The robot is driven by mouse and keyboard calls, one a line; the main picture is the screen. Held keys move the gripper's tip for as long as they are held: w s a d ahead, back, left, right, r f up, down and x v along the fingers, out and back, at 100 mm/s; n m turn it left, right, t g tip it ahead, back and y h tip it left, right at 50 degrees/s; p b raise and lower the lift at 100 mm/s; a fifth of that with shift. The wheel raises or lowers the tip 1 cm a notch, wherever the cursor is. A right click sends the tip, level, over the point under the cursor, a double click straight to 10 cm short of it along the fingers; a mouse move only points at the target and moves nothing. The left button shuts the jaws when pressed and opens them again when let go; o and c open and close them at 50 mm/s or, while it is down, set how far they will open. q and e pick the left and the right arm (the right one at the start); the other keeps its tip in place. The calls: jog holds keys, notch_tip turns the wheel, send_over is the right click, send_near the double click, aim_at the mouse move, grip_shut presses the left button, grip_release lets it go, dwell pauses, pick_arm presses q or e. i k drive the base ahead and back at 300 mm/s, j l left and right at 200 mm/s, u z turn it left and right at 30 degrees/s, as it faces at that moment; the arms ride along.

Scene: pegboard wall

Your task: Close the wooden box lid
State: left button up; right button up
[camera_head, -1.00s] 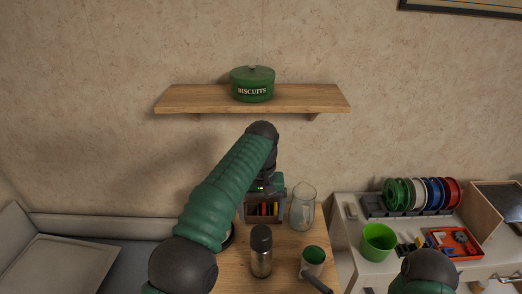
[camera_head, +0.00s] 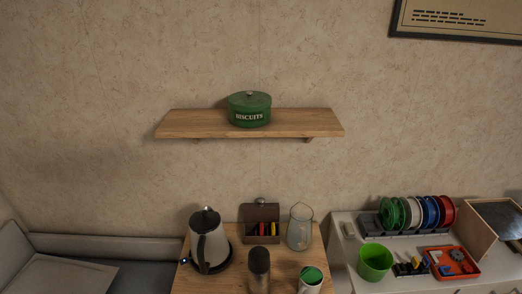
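The wooden box (camera_head: 261,239) stands at the back of the small wooden table, against the wall. Its brown lid (camera_head: 261,212) is raised at the back, so the box is open. Several colourful packets, red, yellow and dark, show inside it. Neither of my grippers is in view.
A kettle (camera_head: 209,243) stands left of the box, and a glass jug (camera_head: 300,228) stands close on its right. A dark flask (camera_head: 259,268) and a mug (camera_head: 310,279) are in front. A shelf (camera_head: 190,124) with a green biscuit tin (camera_head: 249,109) hangs above. A green cup (camera_head: 375,263) stands on the white cabinet.

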aim_at(260, 211)
jog(key=i+l+u, duration=0.15)
jog(key=l, duration=0.2)
jog(key=i+l+u, duration=0.1)
jog(key=i+l, duration=0.2)
jog(key=i+l+u, duration=0.15)
jog(key=l, duration=0.35)
